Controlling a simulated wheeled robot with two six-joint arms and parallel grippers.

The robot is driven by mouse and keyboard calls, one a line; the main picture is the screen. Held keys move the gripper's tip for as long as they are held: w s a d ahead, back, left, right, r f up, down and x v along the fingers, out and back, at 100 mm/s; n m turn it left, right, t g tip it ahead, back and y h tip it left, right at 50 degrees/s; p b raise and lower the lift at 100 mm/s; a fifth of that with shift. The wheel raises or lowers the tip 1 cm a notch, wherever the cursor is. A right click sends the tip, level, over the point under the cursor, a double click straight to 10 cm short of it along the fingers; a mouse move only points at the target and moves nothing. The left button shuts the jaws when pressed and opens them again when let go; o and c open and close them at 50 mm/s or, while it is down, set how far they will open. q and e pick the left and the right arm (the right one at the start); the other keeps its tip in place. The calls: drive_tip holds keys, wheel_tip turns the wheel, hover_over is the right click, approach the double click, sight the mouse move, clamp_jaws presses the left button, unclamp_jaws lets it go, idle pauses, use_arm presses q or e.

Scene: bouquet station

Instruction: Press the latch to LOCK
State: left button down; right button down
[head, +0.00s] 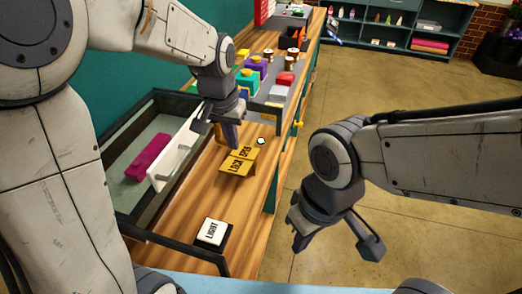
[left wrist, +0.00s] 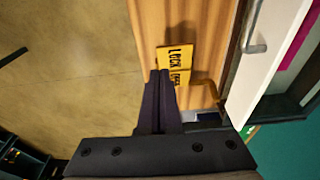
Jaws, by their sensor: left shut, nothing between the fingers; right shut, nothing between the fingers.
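The yellow latch plate (head: 236,164) lies on the wooden counter, with the word LOCK on its near half and a second word, hard to read, on its far half. It also shows in the left wrist view (left wrist: 174,56), where LOCK is readable and the other half is partly covered by the fingers. My left gripper (head: 233,144) is shut and empty, pointing down just above the plate's far half; I cannot tell whether it touches. Its closed fingertips show in the left wrist view (left wrist: 160,76). My right gripper (head: 301,243) is shut and empty over the floor, right of the counter.
A dark-framed case with a white panel (head: 180,150) and a magenta block (head: 148,157) stands left of the latch. A LIGHT button (head: 212,232) sits nearer me. A small green light (head: 261,141) is beside the plate. Colored boxes (head: 256,68) stand farther back.

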use_arm(q)
drive_tip(key=w, duration=0.3)
drive_tip(key=shift+a, duration=0.35)
drive_tip(key=shift+d, duration=0.1)
drive_tip(key=shift+d+f, duration=0.1)
drive_tip(key=p, duration=0.3)
hover_over(239, 172)
wheel_tip(239, 172, down, 12)
drive_tip(key=shift+s+f, duration=0.1)
drive_tip(key=shift+s, duration=0.05)
drive_tip(key=shift+s+f, duration=0.15)
drive_tip(key=shift+f, duration=0.6)
